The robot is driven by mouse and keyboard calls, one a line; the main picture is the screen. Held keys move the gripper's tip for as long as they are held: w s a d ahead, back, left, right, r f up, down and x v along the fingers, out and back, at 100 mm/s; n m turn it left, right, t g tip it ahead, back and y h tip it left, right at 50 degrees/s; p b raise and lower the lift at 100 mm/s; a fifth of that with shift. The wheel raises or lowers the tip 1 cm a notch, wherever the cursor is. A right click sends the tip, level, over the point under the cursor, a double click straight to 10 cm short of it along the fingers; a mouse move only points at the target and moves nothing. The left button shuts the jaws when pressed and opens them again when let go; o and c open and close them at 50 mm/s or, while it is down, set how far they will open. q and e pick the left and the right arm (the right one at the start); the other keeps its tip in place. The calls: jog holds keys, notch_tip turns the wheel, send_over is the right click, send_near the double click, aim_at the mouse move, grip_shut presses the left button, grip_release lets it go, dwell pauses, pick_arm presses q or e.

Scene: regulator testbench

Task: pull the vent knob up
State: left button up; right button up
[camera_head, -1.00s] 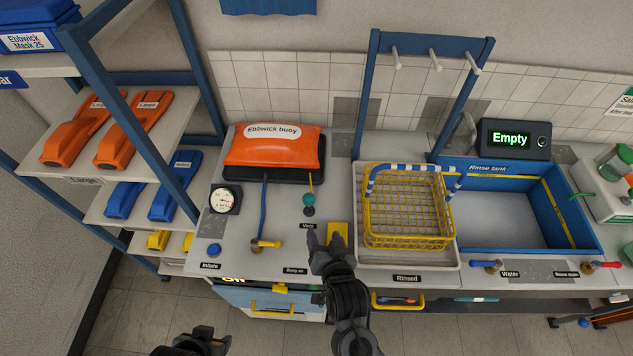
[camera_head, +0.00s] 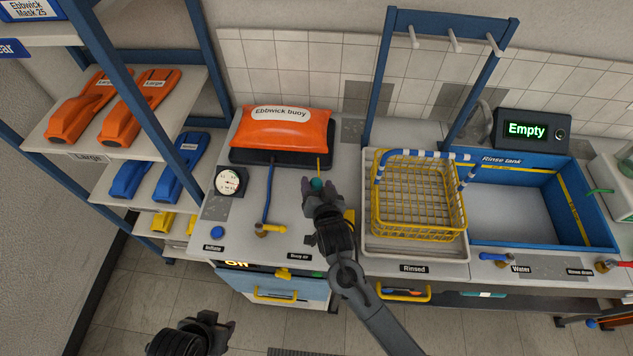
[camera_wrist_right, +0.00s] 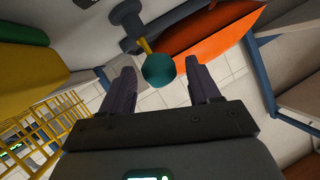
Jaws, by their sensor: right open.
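The vent knob is a small teal ball (camera_head: 317,184) on the bench in front of the orange Ebbwick buoy (camera_head: 287,130). In the right wrist view the teal ball (camera_wrist_right: 159,70) shows between the fingertips, with a yellow stem and a grey fitting behind it. My right gripper (camera_head: 319,186) is open at the knob, with one finger on each side and a gap to each in the wrist view (camera_wrist_right: 164,78). The right hand hides the knob's base and the Vent label. My left gripper (camera_head: 226,325) is low at the front, away from the bench; its fingers are unclear.
A yellow wire basket (camera_head: 418,205) stands on a tray to the right. A gauge (camera_head: 229,181), a blue button (camera_head: 217,232) and a yellow-handled valve (camera_head: 269,229) lie left of the right hand. The rinse tank (camera_head: 515,215) is at far right.

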jog(key=shift+x, duration=0.9)
jog(key=shift+c, duration=0.3)
